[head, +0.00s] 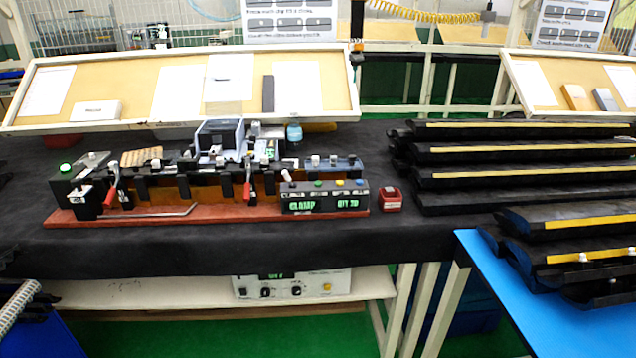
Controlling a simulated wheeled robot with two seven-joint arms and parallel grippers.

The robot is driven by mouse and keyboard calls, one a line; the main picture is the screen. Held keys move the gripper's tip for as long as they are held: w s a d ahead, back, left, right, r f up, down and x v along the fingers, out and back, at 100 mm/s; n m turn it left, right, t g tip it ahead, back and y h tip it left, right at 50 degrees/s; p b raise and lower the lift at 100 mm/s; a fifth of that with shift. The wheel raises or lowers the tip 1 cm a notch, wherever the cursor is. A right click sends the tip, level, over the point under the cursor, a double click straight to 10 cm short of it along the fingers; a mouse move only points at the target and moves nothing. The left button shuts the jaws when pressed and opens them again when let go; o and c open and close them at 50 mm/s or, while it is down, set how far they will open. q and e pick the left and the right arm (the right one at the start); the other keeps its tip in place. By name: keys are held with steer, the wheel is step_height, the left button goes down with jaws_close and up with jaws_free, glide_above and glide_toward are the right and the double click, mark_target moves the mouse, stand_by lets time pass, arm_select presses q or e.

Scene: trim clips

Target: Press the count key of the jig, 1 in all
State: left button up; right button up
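The jig (160,214) stands on the dark-covered bench, left of the middle, on a long red base. It has black clamp blocks and red-handled levers (247,190). Its control box (325,203) is at the right end and shows green text that reads "CLAMP" and what looks like "QTY 20". Several small coloured keys (339,183), among them green, yellow and blue, sit along the top of the box. Their labels are too small to read, so I cannot tell which is the count key. Neither of my grippers is in view.
A small red box (390,200) stands just right of the control box. Stacked black trim strips (520,152) fill the bench's right side, with more on a blue table (560,325). Tilted boards with papers (180,90) stand behind. The bench front (220,245) is clear.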

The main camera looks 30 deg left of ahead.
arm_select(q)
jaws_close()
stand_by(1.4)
